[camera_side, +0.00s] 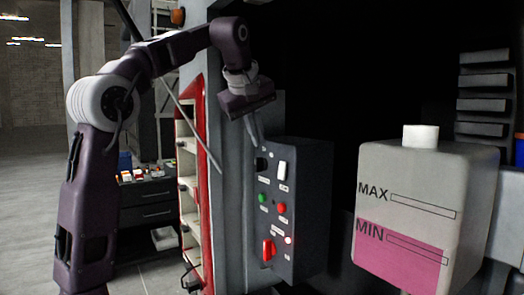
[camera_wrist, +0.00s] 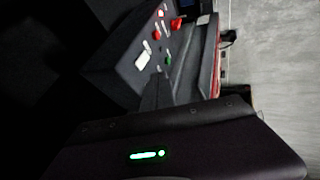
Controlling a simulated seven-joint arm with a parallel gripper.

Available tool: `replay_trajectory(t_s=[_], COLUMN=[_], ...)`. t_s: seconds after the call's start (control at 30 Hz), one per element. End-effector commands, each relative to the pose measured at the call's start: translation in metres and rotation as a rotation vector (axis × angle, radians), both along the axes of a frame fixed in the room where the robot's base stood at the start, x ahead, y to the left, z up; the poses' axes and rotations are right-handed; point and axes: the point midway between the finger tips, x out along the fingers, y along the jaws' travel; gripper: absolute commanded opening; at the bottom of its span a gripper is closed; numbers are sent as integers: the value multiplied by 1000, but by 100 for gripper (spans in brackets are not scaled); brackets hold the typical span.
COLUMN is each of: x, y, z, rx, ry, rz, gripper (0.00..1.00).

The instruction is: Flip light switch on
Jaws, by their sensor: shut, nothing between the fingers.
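The rocker also shows in the wrist view (camera_wrist: 142,60). My gripper (camera_side: 260,145) is shut and empty, fingers pointing down, just above the box's top left and a black round part (camera_side: 261,164). In the wrist view its dark fingers (camera_wrist: 160,77) end near the white rocker. They look apart from it, though the depth is hard to judge. I cannot tell which way the rocker is tipped.
The box face also carries a green button (camera_side: 262,198), a red button (camera_side: 281,208), a lit red lamp (camera_side: 288,240) and a red rotary knob (camera_side: 268,250). A tank with pink liquid (camera_side: 400,255) stands to the right. A grey-red frame (camera_side: 212,130) stands left of the box.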

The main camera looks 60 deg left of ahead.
Motion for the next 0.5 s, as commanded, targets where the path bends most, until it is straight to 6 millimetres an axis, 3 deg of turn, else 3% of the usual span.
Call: replay_trajectory(t_s=[0.23, 0.5], x=[-4, -8], y=[-4, -4], z=[8, -1], rx=[0, -1], ry=[0, 4], rz=[0, 0], gripper=[0, 0])
